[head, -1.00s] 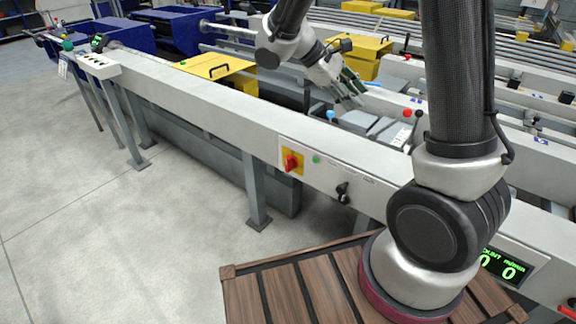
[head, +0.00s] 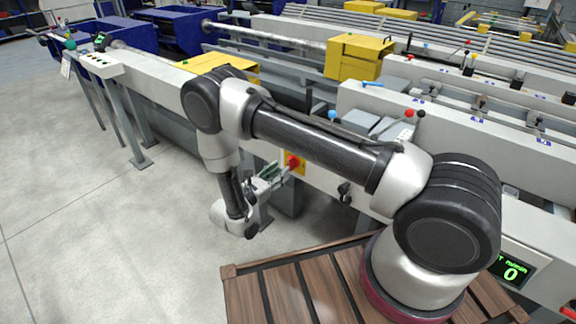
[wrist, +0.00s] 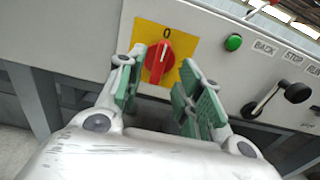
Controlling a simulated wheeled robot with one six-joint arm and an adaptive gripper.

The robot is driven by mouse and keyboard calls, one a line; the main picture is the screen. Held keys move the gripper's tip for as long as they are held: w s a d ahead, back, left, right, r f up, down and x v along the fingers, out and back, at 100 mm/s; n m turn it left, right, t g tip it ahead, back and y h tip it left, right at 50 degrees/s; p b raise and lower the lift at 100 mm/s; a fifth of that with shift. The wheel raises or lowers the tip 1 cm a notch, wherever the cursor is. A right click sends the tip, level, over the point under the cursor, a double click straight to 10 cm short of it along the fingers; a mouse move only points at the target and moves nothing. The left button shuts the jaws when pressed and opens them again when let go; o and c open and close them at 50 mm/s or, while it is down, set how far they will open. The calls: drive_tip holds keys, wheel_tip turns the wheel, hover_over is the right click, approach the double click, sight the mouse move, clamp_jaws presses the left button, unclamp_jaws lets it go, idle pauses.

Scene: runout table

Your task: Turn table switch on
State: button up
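The table switch is a red rotary knob (wrist: 159,64) on a yellow plate (wrist: 183,47), on the front of the light grey beam. Its white mark points up toward the "0". In the head view the red knob (head: 293,161) shows at the gripper's tip. My gripper (wrist: 162,72) is open and empty, facing the switch. Its green-padded fingers lie to the left and right of the knob in the wrist view. I cannot tell whether they touch it or how far they reach around it. In the head view my gripper (head: 274,174) is level with the switch, partly hidden.
Right of the switch are a green button (wrist: 233,43) and a black-knobbed lever (wrist: 297,92) under labels including "BACK" and "STOP". The lever (head: 344,189) also shows in the head view. A green display (head: 508,269) reads 0. Open floor (head: 60,220) lies left.

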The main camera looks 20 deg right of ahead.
drive_tip(key=shift+x, duration=2.7)
clamp_jaws()
